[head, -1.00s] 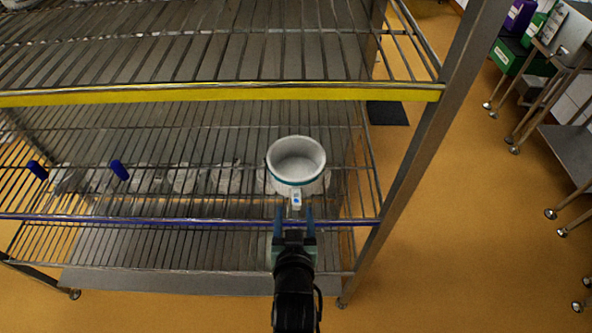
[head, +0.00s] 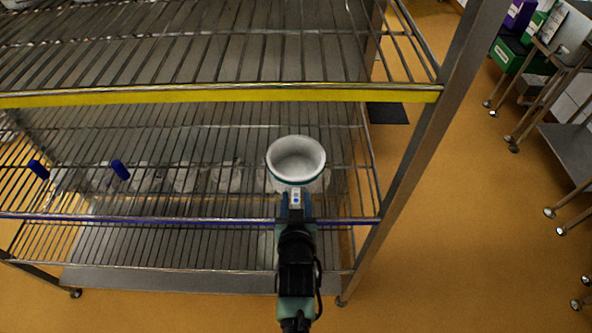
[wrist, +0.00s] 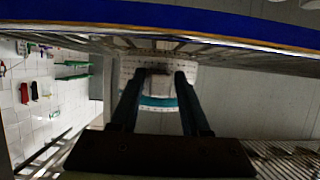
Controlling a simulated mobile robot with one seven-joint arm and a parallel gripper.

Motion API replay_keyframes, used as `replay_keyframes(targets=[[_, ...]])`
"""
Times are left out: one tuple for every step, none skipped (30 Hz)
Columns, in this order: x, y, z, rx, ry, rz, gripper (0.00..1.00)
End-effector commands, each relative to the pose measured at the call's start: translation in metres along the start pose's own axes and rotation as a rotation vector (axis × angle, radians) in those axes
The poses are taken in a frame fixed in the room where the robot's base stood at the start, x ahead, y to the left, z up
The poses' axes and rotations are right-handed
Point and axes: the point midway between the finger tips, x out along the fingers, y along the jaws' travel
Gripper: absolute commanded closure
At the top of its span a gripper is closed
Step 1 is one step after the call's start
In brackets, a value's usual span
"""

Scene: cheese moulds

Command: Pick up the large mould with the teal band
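The large mould (head: 296,160) is a round white cup with a teal band. It stands upright and open-topped near the right front of the shelf with the blue edge. My gripper (head: 296,205) is at the front of the mould, over the shelf edge. In the wrist view (wrist: 160,75) its two dark fingers are apart, with the mould's white wall and teal band (wrist: 158,101) seen between them. I cannot tell whether the fingertips touch the mould.
The shelf above has a yellow front edge (head: 220,95). The blue-edged shelf (head: 180,219) holds blue-handled items (head: 119,169) at left. A rack post (head: 425,165) stands right of the mould. Steel carts (head: 570,150) stand far right, with open floor between.

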Motion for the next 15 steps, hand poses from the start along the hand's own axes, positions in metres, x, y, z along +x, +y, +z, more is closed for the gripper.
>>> replay_keyframes(targets=[[-0.0001, 0.0000, 0.0001, 0.000, 0.000, 0.000, 0.65], [-0.0001, 0.0000, 0.0001, 0.000, 0.000, 0.000, 0.70], [-0.0001, 0.0000, 0.0001, 0.000, 0.000, 0.000, 0.77], [-0.0001, 0.0000, 0.0001, 0.000, 0.000, 0.000, 0.82], [-0.0002, 0.0000, 0.0001, 0.000, 0.000, 0.000, 0.88], [-0.0002, 0.0000, 0.0002, 0.000, 0.000, 0.000, 0.95], [-0.0002, 0.0000, 0.0002, 0.000, -0.001, 0.000, 1.00], [-0.0002, 0.0000, 0.0002, 0.000, -0.001, 0.000, 1.00], [-0.0002, 0.0000, 0.0002, 0.000, -0.001, 0.000, 1.00], [-0.0002, 0.0000, 0.0002, 0.000, -0.001, 0.000, 1.00], [-0.0002, 0.0000, 0.0002, 0.000, -0.001, 0.000, 1.00], [-0.0002, 0.0000, 0.0003, 0.000, -0.001, 0.000, 1.00], [-0.0002, 0.0000, 0.0003, 0.000, -0.001, 0.000, 1.00], [-0.0002, 0.0000, 0.0003, 0.000, -0.001, 0.000, 1.00], [-0.0002, 0.0000, 0.0003, 0.000, -0.001, 0.000, 1.00]])
